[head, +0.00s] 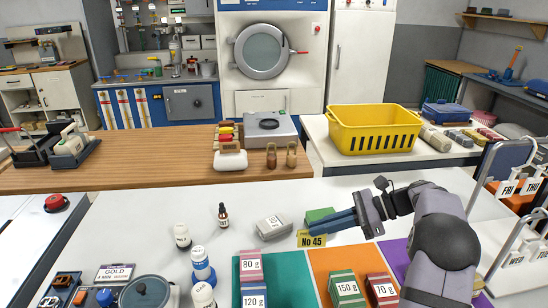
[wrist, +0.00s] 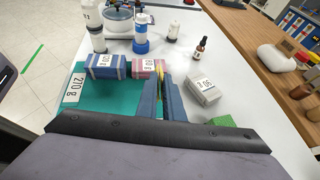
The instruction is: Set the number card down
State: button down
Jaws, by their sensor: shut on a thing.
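The yellow number card (head: 311,240), marked "No 45", is at the tips of my gripper (head: 308,228) in the head view. My gripper is shut on it, with the blue fingers reaching left over the white table. In the wrist view the card shows as a thin yellow edge (wrist: 160,76) between the fingertips (wrist: 160,84). Most of its face is hidden there. I cannot tell whether its lower edge touches the table.
A grey labelled block (head: 273,228) lies left of the card, and a green block (head: 319,214) behind the fingers. Weight-labelled blocks (head: 253,297) stand in front on the teal mat (head: 300,284) and orange mat (head: 322,260). Bottles (head: 182,236) stand further left.

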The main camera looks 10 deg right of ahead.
jog(key=w+a+g+p, duration=0.1)
jog(key=w+a, duration=0.3)
jog(key=a, duration=0.8)
jog(key=w+a+p, duration=0.1)
jog(key=w+a, duration=0.3)
jog(key=a, duration=0.8)
jog(key=s+a+r+p, duration=0.1)
jog(key=s+a, duration=0.1)
jog(key=a, duration=0.9)
jog(key=s+a+r, duration=0.2)
jog(key=a, duration=0.9)
jog(key=shift+n+g, duration=0.3)
jog(key=shift+w+a+f+p, duration=0.1)
jog(key=shift+f+p, duration=0.15)
jog(key=shift+f, duration=2.35)
jog(key=shift+w+f+p, duration=0.1)
jog(key=shift+f+p, duration=0.15)
jog(key=shift+f, duration=2.35)
